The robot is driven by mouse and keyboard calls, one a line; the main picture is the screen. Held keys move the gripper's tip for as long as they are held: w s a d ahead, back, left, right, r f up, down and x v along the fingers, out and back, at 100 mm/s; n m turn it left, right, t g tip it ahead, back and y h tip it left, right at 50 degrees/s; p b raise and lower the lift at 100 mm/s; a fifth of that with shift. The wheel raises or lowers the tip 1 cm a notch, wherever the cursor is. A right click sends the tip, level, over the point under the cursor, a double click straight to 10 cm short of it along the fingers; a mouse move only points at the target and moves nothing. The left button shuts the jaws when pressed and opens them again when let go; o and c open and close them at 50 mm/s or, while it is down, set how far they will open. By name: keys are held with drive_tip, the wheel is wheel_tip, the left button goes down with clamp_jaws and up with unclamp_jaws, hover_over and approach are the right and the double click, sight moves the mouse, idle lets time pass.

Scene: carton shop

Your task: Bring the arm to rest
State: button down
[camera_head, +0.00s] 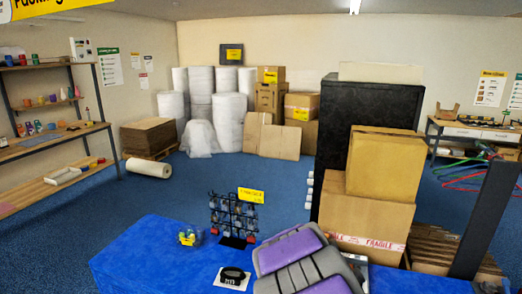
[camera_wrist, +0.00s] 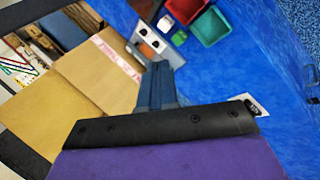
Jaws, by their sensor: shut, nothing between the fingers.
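My arm, purple and grey, shows at the bottom centre of the head view, folded low over the blue-covered table (camera_head: 135,255). Its far end is not clear there. In the wrist view my gripper (camera_wrist: 159,70) shows as a narrow dark blue-grey shape beyond a black edge and purple casing. Its fingers are together, with nothing seen between them. It points across the blue table surface (camera_wrist: 235,75), and I cannot tell its height above it.
Stacked cartons (camera_head: 365,200) stand right of the table, before a tall black cabinet (camera_head: 365,105). A wire display rack (camera_head: 235,215), a small tub (camera_head: 188,238) and a black tape item (camera_head: 233,276) are on the table. Green (camera_wrist: 210,27) and red trays (camera_wrist: 184,10) show in the wrist view.

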drive_tip(key=s+d+r+m+g+y, duration=0.1)
drive_tip(key=s+r+m+g, duration=0.15)
drive_tip(key=s, duration=0.65)
drive_tip(key=s+d+r+m+g+y, duration=0.1)
drive_tip(key=s+d+r+m, duration=0.15)
drive_tip(key=s, duration=0.65)
drive_tip(key=s+a+r+g+y, duration=0.1)
drive_tip(key=s+a, duration=0.3)
drive_tip(key=s, duration=0.6)
drive_tip(key=s+a+g+y, duration=0.1)
drive_tip(key=s+a, duration=0.3)
drive_tip(key=s, duration=0.6)
drive_tip(key=shift+s+r+m+g+y, duration=0.3)
drive_tip(key=shift+r+g+y, duration=0.05)
drive_tip(key=shift+y, duration=0.35)
drive_tip(key=c, duration=1.8)
unclamp_jaws()
drive_tip(key=shift+a, duration=0.1)
drive_tip(key=shift+c, duration=0.2)
